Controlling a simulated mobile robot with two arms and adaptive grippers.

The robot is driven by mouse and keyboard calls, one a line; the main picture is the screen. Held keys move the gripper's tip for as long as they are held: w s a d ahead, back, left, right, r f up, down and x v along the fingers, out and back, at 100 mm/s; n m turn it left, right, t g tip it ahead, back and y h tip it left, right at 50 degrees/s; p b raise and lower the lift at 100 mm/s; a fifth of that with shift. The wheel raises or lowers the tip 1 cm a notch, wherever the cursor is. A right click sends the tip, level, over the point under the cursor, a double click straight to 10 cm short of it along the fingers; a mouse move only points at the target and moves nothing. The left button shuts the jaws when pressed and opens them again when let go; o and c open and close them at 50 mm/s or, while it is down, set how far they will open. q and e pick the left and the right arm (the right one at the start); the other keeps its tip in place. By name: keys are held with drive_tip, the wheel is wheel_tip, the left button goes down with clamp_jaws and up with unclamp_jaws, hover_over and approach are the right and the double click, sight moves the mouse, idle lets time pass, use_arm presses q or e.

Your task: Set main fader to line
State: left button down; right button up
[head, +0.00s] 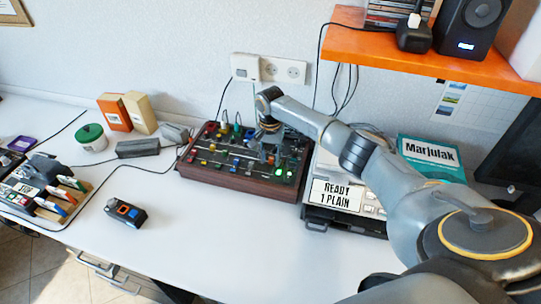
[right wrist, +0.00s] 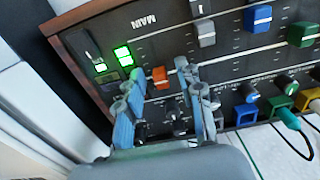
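The mixer (head: 235,177) is a dark panel with wooden sides on the white table, left of the grey device with a sign. In the right wrist view, the word MAIN on its panel (right wrist: 143,22) appears upside down. A red-orange fader cap (right wrist: 160,77) stands in line with that word; I take it as the main fader. My right gripper (right wrist: 159,72) is open, with blue-padded fingers on either side of this cap and small gaps showing. In the head view the right gripper (head: 268,143) is over the mixer's right part. The target line cannot be made out. My left gripper is not in view.
Grey (right wrist: 206,34), blue (right wrist: 257,17) and green (right wrist: 302,34) caps stand to the right in the wrist view. Coloured plugs with cables line the mixer's back. The grey device (head: 335,194) stands close right. An orange shelf (head: 420,62) hangs above.

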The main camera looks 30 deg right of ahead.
sight(271, 159)
drive_tip(key=shift+w+d+f, duration=0.1)
drive_tip(key=shift+d, duration=0.15)
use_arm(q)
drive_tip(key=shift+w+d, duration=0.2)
use_arm(e)
wheel_tip(271, 159, up, 12)
drive_tip(key=shift+f, duration=0.1)
idle(0.6)
